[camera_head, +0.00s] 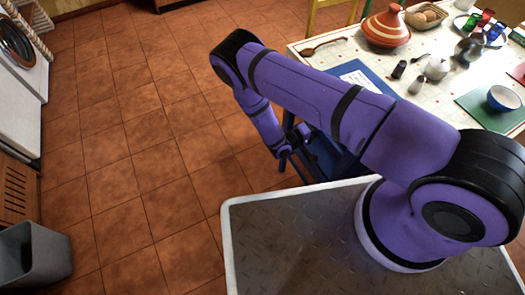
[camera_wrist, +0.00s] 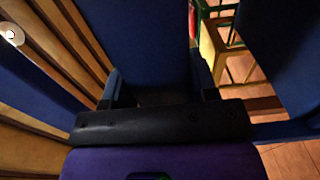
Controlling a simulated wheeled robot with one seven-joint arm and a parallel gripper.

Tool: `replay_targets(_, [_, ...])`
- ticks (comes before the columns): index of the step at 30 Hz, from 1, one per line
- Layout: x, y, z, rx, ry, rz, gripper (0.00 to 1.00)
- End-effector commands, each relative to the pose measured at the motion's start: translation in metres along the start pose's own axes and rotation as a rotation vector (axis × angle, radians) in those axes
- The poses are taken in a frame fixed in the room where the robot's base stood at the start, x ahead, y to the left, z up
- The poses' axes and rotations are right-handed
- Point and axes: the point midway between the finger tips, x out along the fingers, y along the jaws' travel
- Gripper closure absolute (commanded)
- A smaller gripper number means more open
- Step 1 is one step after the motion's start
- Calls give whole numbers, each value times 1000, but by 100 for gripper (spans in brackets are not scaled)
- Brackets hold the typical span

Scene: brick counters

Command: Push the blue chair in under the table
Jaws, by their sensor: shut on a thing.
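The blue chair (camera_head: 328,155) stands at the near left side of the table (camera_head: 436,100), partly hidden behind my arm. Its blue panel (camera_wrist: 150,45) fills the middle of the wrist view. My gripper (camera_head: 297,138) is at the chair's near left part, low beside the table. In the wrist view my gripper (camera_wrist: 160,88) has its dark fingers on either side of the blue panel and is shut on the chair. The exact contact is dark, and most of the seat and legs are hidden.
The table holds a tagine (camera_head: 386,27), a blue bowl (camera_head: 503,98) and several small items. A yellow chair (camera_head: 318,14) stands at the far side. A grey bin (camera_head: 35,252) is at lower left. The tiled floor (camera_head: 150,130) left of my arm is clear.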

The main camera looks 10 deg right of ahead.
Motion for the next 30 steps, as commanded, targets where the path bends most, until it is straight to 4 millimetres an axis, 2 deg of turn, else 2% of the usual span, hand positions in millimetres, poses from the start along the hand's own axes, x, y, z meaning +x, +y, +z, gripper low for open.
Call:
replay_targets(3, [3,-1,2,-2,-3,-1,100])
replay_targets(4, [3,-1,2,-2,-3,-1,42])
replay_targets(7, [2,-1,1,-2,-3,0,19])
replay_targets(22, [-2,0,0,0,0,0,19])
replay_targets(30, [-33,0,-1,2,2,1,19])
